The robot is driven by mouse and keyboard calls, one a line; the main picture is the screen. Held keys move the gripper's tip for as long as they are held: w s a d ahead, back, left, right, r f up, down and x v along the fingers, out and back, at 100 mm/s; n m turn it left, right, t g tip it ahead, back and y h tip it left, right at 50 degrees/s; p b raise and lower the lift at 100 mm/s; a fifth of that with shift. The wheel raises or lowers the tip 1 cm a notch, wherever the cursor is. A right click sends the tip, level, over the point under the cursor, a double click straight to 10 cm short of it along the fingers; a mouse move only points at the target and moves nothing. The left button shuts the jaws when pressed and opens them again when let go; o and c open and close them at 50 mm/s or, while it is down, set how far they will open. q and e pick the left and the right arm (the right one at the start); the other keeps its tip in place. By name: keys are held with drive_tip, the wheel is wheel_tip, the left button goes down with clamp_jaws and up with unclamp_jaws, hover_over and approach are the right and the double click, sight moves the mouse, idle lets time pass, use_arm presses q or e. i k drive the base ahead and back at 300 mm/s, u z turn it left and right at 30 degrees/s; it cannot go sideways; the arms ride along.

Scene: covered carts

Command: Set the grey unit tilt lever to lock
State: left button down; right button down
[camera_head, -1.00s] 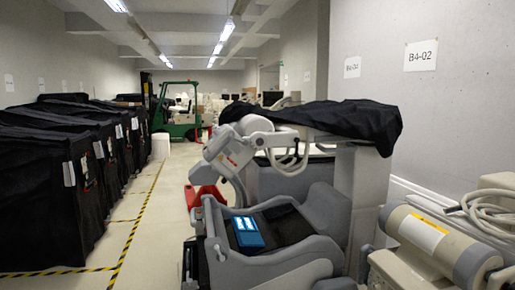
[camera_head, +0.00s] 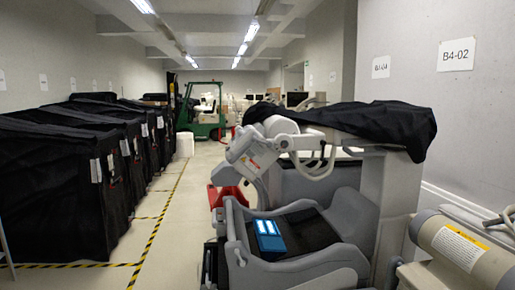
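The grey unit (camera_head: 300,265) stands right of centre, with a moulded grey body, a column at its right and a jointed head (camera_head: 254,150) at its top left. A black cover (camera_head: 365,122) is draped over its top. A blue device with a lit screen (camera_head: 268,238) rests in its dark recess. A small grey handle-like part (camera_head: 238,253) shows at its front left; I cannot tell whether it is the tilt lever, or how it is set. Neither of my grippers is in view.
Black covered carts (camera_head: 60,180) line the left side. Yellow-black floor tape (camera_head: 165,210) marks the open aisle (camera_head: 185,225). A red object (camera_head: 228,196) stands behind the grey unit, and a green forklift (camera_head: 205,118) farther back. A beige machine with a cylinder (camera_head: 465,250) fills the lower right.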

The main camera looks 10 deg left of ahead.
sight(253, 139)
drive_tip(key=i, duration=0.85)
